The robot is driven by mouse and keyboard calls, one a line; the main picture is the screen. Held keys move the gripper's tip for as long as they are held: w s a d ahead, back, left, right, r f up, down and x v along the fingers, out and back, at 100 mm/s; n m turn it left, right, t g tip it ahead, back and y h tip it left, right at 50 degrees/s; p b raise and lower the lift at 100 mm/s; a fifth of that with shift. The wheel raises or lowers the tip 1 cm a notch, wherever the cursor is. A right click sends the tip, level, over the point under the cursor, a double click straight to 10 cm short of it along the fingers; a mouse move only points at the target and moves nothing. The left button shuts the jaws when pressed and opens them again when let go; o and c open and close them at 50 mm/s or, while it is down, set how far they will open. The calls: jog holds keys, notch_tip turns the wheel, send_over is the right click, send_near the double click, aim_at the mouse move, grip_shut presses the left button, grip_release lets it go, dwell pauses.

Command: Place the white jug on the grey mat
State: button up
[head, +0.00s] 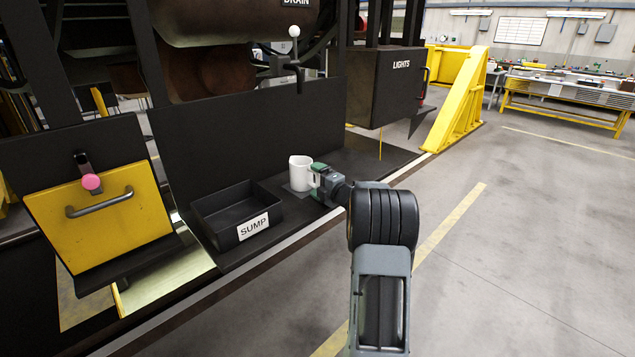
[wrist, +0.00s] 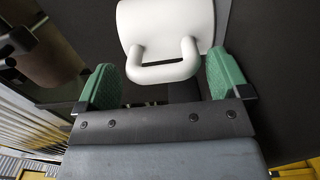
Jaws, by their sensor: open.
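The white jug (head: 299,172) stands upright on the dark shelf in the head view, on or just over the grey mat (head: 290,188). Only part of the mat shows around its base. My gripper (head: 318,172) is right beside the jug on its right side. In the wrist view the jug (wrist: 168,22) fills the top middle, with its handle towards me. The green fingers of my gripper (wrist: 164,80) are open, one on each side of the handle, with gaps between. The jug's base is hidden in the wrist view.
A black open tray labelled SUMP (head: 237,212) sits left of the jug on the shelf. A black wall panel (head: 240,125) rises behind. A LIGHTS box (head: 390,85) hangs further right. A yellow panel with a handle (head: 98,220) is at the left. The floor at right is clear.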

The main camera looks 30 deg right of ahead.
jog(key=shift+r, duration=0.2)
jog(key=s+d+b, duration=0.2)
jog(key=s, duration=1)
jog(key=a+r+m+g+h, duration=0.1)
jog(key=a+m+g+h, duration=0.55)
jog(key=a+m, duration=0.6)
jog(key=s+a+f+m+g+y, duration=0.2)
jog(key=s+a+f+m+g, duration=0.1)
jog(key=s+a, duration=0.6)
jog(key=s+a+f+m+g+y, duration=0.2)
jog(key=s+a+f+m+g, duration=0.2)
jog(key=s+a, duration=0.4)
jog(key=shift+s+a+f+g, duration=0.2)
jog(key=shift+s+a+g, duration=0.25)
jog(key=shift+s, duration=0.6)
jog(key=shift+d, duration=0.1)
notch_tip(320, 180, up, 4)
jog(key=p, duration=0.4)
jog(key=shift+r, duration=0.2)
